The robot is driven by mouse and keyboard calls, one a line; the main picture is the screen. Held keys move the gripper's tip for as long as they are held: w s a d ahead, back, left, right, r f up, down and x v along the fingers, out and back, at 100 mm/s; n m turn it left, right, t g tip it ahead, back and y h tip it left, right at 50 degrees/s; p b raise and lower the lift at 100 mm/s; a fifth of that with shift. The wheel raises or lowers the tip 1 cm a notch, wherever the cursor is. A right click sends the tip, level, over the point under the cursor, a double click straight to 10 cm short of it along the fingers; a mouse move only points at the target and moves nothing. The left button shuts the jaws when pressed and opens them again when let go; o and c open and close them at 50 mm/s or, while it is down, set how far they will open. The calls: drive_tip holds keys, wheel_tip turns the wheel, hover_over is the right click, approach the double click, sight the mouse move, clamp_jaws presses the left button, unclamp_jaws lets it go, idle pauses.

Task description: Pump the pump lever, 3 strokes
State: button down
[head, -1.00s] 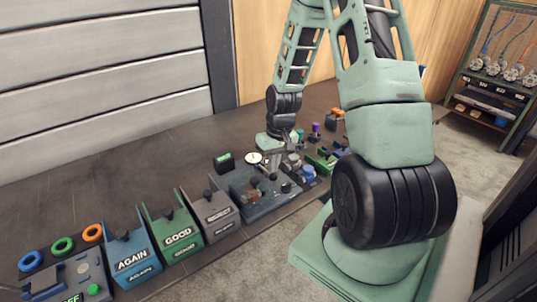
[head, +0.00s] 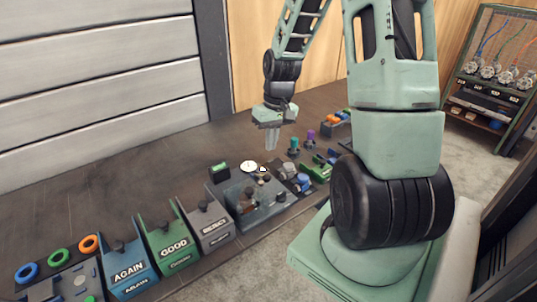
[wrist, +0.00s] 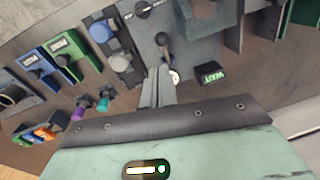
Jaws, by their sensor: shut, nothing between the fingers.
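The grey pump fixture (head: 237,190) stands on the dark bench, with a round white gauge (head: 249,167) at its back edge. A short dark lever with a round knob (wrist: 162,39) shows on the grey fixture in the wrist view; I take it for the pump lever. My gripper (head: 268,147) hangs above and behind the fixture, apart from it. In the wrist view its fingers (wrist: 159,74) are together and empty, and partly cover the gauge (wrist: 175,77). I cannot tell the lever's exact tilt.
A small green-lit sign (head: 219,171), reading WAIT in the wrist view (wrist: 210,74), stands beside the fixture. AGAIN (head: 129,267), GOOD (head: 172,243) and grey (head: 212,222) bins stand to the left. Blue and green parts crowd the right. The bench behind is clear.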

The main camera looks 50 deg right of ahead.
drive_tip(key=shift+s+d+r, duration=0.1)
drive_tip(key=shift+s+r, duration=0.1)
drive_tip(key=shift+r, duration=0.9)
drive_tip(key=a+r+n, duration=0.2)
drive_tip(key=a+n, duration=0.1)
drive_tip(key=a, duration=0.7)
drive_tip(key=a+r+n, duration=0.2)
drive_tip(key=a, duration=0.8)
drive_tip(key=s+a+r+n, duration=0.2)
drive_tip(key=s+a+n, duration=0.4)
drive_tip(key=s+a, duration=0.9)
drive_tip(key=shift+s+a+r+n+g+h, duration=0.2)
drive_tip(key=shift+s+a+n+g+h, duration=0.1)
drive_tip(key=shift+s+n, duration=0.15)
